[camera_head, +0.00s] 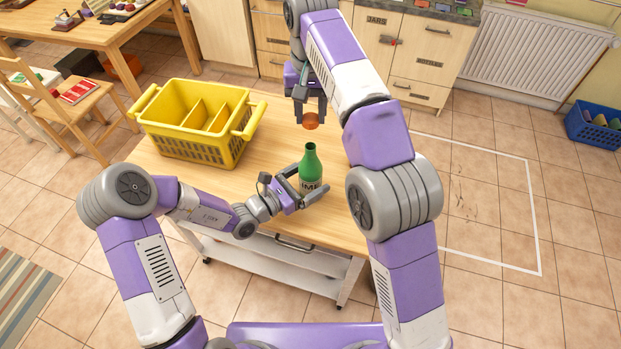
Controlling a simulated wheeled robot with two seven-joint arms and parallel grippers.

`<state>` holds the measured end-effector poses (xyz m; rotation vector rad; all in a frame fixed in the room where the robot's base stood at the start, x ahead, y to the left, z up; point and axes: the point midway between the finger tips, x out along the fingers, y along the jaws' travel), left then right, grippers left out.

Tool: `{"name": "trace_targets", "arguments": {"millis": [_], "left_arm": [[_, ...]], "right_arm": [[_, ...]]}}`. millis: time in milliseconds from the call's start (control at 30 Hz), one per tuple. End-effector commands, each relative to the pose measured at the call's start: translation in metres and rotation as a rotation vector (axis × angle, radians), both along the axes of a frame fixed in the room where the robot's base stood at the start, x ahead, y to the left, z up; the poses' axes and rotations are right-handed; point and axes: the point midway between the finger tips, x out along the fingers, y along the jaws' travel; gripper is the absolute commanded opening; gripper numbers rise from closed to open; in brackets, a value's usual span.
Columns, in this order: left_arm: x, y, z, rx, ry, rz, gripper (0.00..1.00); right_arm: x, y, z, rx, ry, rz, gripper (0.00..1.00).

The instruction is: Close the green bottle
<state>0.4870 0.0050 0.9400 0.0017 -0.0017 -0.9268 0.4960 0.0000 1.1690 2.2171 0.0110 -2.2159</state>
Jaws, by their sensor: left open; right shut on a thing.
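My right gripper (310,115) is shut on an orange-brown cap (310,121). It holds the cap above the bottle's mouth, apart from it. The cap's far side is hidden by the fingers.
A yellow crate (193,150) with dividers stands on the left of the cart top (262,150). The cart's front edge is close to the bottle. Cabinets (425,62) stand behind, with tiled floor to the right.

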Motion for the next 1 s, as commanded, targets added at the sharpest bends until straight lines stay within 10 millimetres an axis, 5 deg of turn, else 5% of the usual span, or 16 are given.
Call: {"name": "trace_targets", "arguments": {"millis": [567,1000], "left_arm": [[0.014,-0.018,0.0,0.001,0.001,0.001,0.92],[0.014,-0.017,0.0,0.001,0.001,0.001,0.25]], "right_arm": [[0.0,0.0,0.0,0.0,0.0,0.0,0.09],[0.0,0.0,0.0,0.0,0.0,0.0,0.09]]}}
